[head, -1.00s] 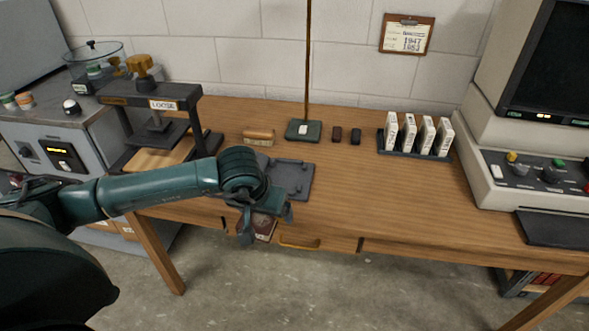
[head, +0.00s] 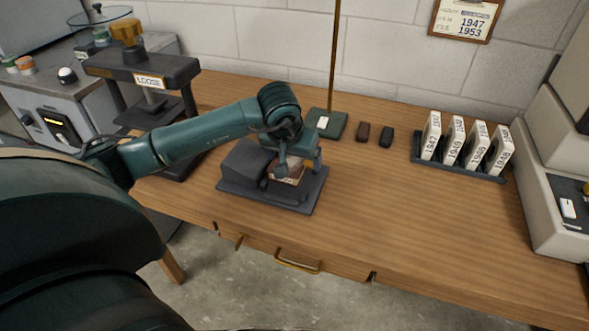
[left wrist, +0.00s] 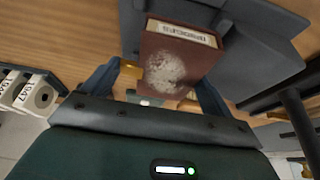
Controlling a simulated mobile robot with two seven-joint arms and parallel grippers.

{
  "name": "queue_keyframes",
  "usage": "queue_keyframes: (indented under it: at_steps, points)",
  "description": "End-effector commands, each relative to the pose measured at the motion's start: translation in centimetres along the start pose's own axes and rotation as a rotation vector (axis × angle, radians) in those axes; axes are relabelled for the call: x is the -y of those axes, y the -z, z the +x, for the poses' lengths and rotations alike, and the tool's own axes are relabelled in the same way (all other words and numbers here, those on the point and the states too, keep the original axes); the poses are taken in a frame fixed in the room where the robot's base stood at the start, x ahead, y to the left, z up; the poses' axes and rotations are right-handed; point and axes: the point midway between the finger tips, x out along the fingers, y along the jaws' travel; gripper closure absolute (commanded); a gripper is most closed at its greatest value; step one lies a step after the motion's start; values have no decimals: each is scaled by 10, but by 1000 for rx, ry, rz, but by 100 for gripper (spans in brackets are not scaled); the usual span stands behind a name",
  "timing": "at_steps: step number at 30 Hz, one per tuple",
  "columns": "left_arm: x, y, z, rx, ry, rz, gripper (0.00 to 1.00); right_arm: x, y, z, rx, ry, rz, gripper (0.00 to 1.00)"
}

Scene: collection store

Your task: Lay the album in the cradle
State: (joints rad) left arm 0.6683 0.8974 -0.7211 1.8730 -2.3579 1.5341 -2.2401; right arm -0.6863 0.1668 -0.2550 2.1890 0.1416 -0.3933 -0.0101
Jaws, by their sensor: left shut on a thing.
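The album (head: 287,177) is a small maroon book with a pale label. My left gripper (head: 297,170) is shut on it, and its fingers partly hide it in the head view. In the left wrist view the album (left wrist: 172,65) shows a whitish worn patch and a label strip between the fingers (left wrist: 158,88). The cradle (head: 265,197) is a dark grey stand with a raised block at its left, on the bench. The album is over the cradle's right part. I cannot tell whether it touches the cradle. My right gripper is not in view.
A press labelled LOOSE (head: 150,75) stands at the left. Behind the cradle are a green-based rod (head: 326,123) and two small dark blocks (head: 374,132). A rack (head: 460,172) of dated boxes is at the right. The bench (head: 400,220) right of the cradle is clear.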

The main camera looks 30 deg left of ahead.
Motion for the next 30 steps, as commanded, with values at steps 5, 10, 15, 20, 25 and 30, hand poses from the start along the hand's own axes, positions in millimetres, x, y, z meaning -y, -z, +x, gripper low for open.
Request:
queue_keyframes:
  at_steps: [5, 10, 15, 20, 25, 30]
  points:
    - [0, -7, 16, 1, 1, -1, 43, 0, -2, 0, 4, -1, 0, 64]
    - [0, -15, 36, 1, 0, -1, 43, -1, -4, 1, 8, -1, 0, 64]
    - [0, -14, 36, -2, 0, 0, 43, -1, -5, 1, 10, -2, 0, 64]
    - [0, -16, 40, -2, 0, 0, 43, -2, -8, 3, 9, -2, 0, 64]
    - [0, -16, 39, 0, 0, 0, 2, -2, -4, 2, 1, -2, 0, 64]
    - [0, -16, 38, 0, 0, 0, 0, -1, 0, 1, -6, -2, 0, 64]
